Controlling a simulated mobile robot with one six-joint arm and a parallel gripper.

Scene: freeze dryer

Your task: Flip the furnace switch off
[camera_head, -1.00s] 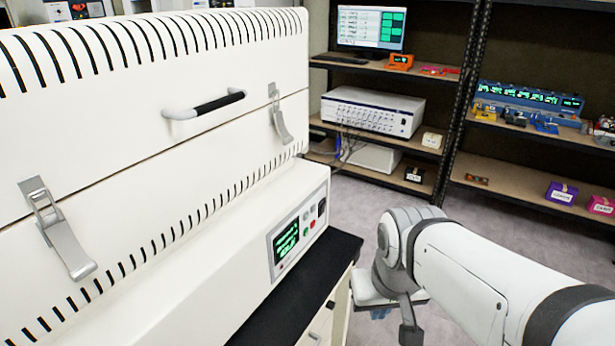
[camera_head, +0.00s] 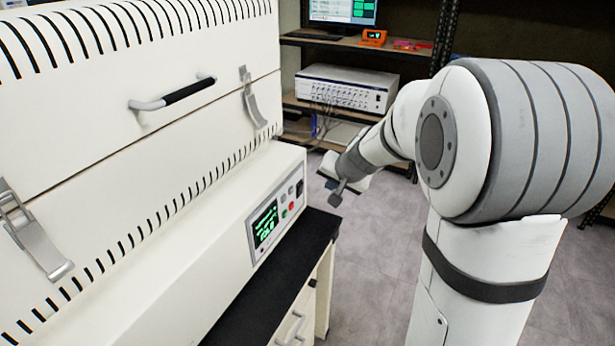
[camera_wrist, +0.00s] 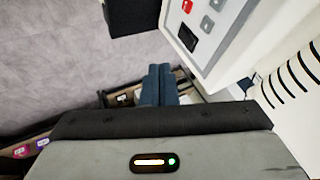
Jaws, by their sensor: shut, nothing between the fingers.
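The white furnace (camera_head: 110,130) fills the left of the head view. Its control panel (camera_head: 253,243) has a green-lit display (camera_head: 265,224), small buttons and a black switch (camera_head: 299,188) at the right end. The wrist view shows the panel's end at the upper right, with the black switch (camera_wrist: 188,38) beside grey and red buttons. My gripper (camera_wrist: 158,72) is shut and empty, its dark blue fingers together, to the left of and below the switch in that view. They look apart from the panel. In the head view my gripper is small and partly hidden by the wrist, right of the panel.
The furnace stands on a black-topped bench (camera_head: 275,300) with drawers. Shelves (camera_head: 345,45) with a monitor and a white instrument (camera_head: 345,90) stand behind. Grey floor (camera_head: 365,260) lies open to the right of the bench.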

